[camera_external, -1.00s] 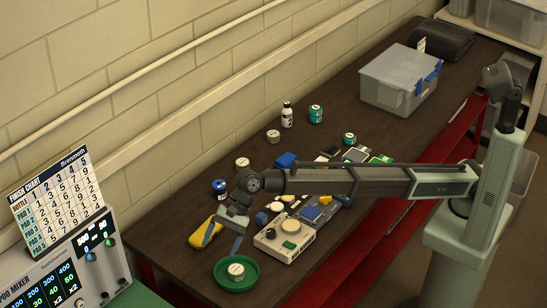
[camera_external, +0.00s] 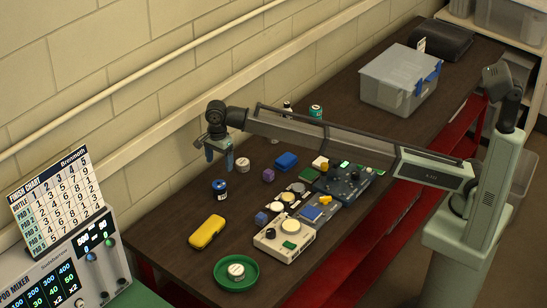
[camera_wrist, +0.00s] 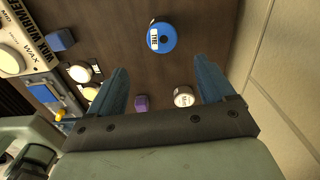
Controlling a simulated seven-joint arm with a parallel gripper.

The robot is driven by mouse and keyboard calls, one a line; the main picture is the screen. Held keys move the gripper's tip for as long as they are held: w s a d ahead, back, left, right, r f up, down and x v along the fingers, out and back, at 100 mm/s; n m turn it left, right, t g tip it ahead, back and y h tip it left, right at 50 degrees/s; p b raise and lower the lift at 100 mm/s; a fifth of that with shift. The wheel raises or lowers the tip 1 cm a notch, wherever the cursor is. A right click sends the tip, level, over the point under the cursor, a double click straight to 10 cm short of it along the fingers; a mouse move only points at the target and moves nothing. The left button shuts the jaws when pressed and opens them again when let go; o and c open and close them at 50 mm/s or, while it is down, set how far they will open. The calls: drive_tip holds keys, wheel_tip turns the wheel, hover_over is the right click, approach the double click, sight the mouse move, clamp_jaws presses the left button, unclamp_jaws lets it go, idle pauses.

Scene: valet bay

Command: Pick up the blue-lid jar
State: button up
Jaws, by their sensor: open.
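The blue-lid jar (camera_external: 219,187) stands on the dark bench, a short, dark jar with a pale label. In the wrist view its round blue lid (camera_wrist: 161,40) shows from above, near the top middle, beyond the fingertips. My gripper (camera_external: 219,160) is open and empty, and appears just above the jar in the external picture. In the wrist view its two blue fingers (camera_wrist: 160,80) are spread wide, with bare bench between their tips. The jar is not between them.
A white-lidded jar (camera_external: 243,165) stands close by; it also shows near the right finger in the wrist view (camera_wrist: 185,97). A purple cube (camera_external: 268,175), yellow case (camera_external: 207,232), wax warmer (camera_external: 284,240) and green dish (camera_external: 237,272) lie around. The wall borders the bench.

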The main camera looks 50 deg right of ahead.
sight(219, 183)
wheel_tip(219, 183, down, 8)
drive_tip(key=shift+r, duration=0.25)
drive_tip(key=shift+w+a+f, duration=0.1)
drive_tip(key=shift+a+f, duration=0.05)
drive_tip(key=shift+f, duration=1.25)
drive_tip(key=shift+w+a+f, duration=0.1)
drive_tip(key=shift+f, duration=1.25)
drive_tip(key=c, duration=1.1)
